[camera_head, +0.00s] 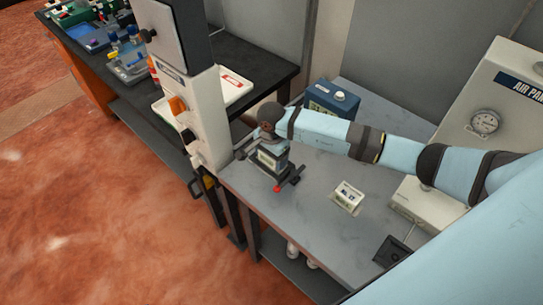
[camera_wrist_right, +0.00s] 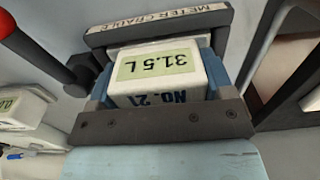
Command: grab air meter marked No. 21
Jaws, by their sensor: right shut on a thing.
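The air meter marked No. 21 (camera_wrist_right: 160,88) is a white box with a green display reading 31.5 L. It fills the middle of the right wrist view, in front of a dark cradle labelled Meter Cradle (camera_wrist_right: 155,22). My right gripper (camera_wrist_right: 160,100) is shut on it, with blue fingers along its two sides. In the head view my right gripper (camera_head: 268,140) reaches down over the meter (camera_head: 268,158) and the dark cradle at the table's left end. Whether the meter touches the cradle floor is hidden. My left gripper is not in view.
A second white meter (camera_head: 347,197) lies on the grey table (camera_head: 320,172); its number is too small to read surely. A blue box (camera_head: 332,101) stands behind my arm. A red-tipped lever (camera_head: 288,181) is beside the cradle. An air panel with a gauge (camera_head: 485,122) stands right.

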